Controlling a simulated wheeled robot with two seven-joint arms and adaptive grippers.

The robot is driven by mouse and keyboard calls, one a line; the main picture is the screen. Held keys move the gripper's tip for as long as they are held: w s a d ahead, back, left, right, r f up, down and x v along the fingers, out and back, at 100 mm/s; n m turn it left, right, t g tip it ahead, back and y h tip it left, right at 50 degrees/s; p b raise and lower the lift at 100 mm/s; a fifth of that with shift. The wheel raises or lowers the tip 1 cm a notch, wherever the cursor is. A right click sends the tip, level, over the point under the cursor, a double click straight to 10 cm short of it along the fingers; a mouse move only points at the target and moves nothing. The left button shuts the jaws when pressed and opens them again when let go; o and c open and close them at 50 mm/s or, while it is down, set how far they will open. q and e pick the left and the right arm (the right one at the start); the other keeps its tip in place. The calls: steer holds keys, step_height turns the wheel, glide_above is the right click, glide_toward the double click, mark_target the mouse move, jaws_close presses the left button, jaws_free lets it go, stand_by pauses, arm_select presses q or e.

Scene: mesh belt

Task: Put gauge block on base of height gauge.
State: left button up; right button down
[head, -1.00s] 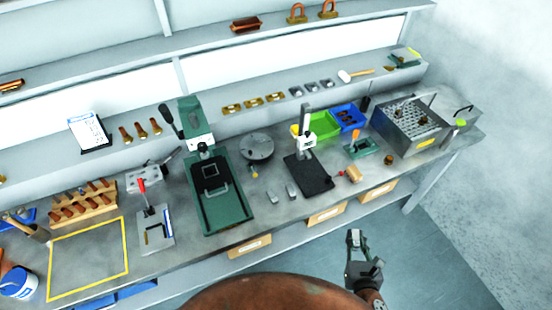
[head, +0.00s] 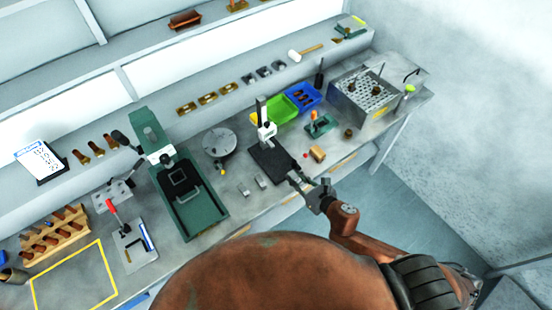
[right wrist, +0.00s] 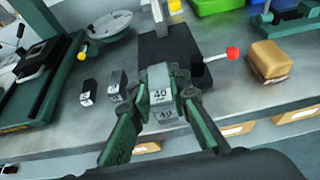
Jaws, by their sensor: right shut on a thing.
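The height gauge shows in the head view as a light column (head: 264,128) on a black flat base (head: 272,160); the base also shows in the right wrist view (right wrist: 180,48). My right gripper (head: 294,178) is at the base's front right corner. In the right wrist view my right gripper (right wrist: 162,92) is shut on a grey gauge block (right wrist: 160,84) marked 40, in front of the base's near edge. I cannot tell whether the block touches the base. Two similar blocks (right wrist: 88,91) (right wrist: 117,84) stand on the bench to the left. My left gripper is out of view.
A red-tipped knob (right wrist: 232,53) and a tan block (right wrist: 270,60) are right of the base. A round plate (head: 219,141) and a green press (head: 190,205) stand left. Green (head: 266,116) and blue (head: 316,93) bins are behind.

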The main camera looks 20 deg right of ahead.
steer(key=p, duration=0.2)
glide_above(275, 164)
steer(key=shift+s+r, duration=0.1)
steer(key=shift+s, duration=0.05)
steer(key=shift+f, duration=1.8)
steer(key=shift+f, duration=0.15)
steer(key=c, duration=1.8)
jaws_free()
steer(key=shift+s+d+r, duration=0.15)
steer(key=shift+s+r, duration=0.05)
steer(key=v, duration=1.1)
steer(key=shift+s+d+b, duration=0.1)
steer(key=shift+s+b, duration=0.1)
steer(key=shift+b, duration=0.15)
